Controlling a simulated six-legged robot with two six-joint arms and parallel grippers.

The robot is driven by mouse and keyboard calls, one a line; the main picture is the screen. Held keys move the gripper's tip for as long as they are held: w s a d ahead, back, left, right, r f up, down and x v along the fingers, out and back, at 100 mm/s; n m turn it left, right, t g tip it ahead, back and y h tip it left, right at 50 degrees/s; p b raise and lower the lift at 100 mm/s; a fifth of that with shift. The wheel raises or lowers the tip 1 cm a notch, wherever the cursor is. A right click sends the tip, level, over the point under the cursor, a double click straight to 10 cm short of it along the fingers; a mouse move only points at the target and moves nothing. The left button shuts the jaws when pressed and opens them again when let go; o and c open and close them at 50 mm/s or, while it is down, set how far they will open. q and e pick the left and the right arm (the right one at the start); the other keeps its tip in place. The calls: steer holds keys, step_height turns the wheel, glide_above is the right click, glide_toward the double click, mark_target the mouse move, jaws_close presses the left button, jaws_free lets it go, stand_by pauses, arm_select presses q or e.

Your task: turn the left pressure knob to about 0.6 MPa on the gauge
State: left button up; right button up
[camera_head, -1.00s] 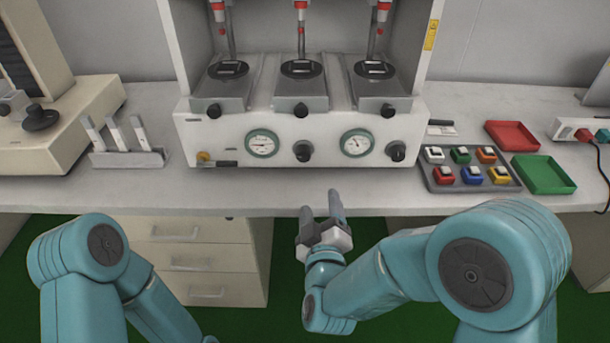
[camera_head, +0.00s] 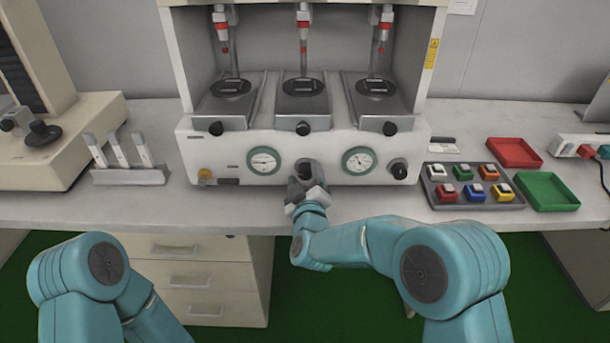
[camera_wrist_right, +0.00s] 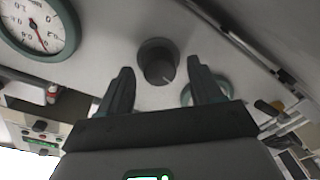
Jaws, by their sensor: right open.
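The left pressure knob, a dark round knob on the white machine's front panel, is between the two gauges and mostly covered by my right gripper (camera_head: 306,182) in the head view. In the right wrist view the knob (camera_wrist_right: 157,62) shows with a pale pointer line, between the two open dark fingers (camera_wrist_right: 160,80), not clamped. The left gauge (camera_head: 264,160) has a green rim and white dial; its reading is too small to tell. The wrist view also shows a gauge dial (camera_wrist_right: 38,25) with a red needle, upside down. My left arm shows at lower left, but its gripper is out of view.
The right gauge (camera_head: 358,160) and right knob (camera_head: 399,168) lie to the right on the panel. A button box (camera_head: 470,192), red tray (camera_head: 515,152) and green tray (camera_head: 546,191) stand on the right. The bench front is clear on the left.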

steer(key=shift+w, duration=0.3)
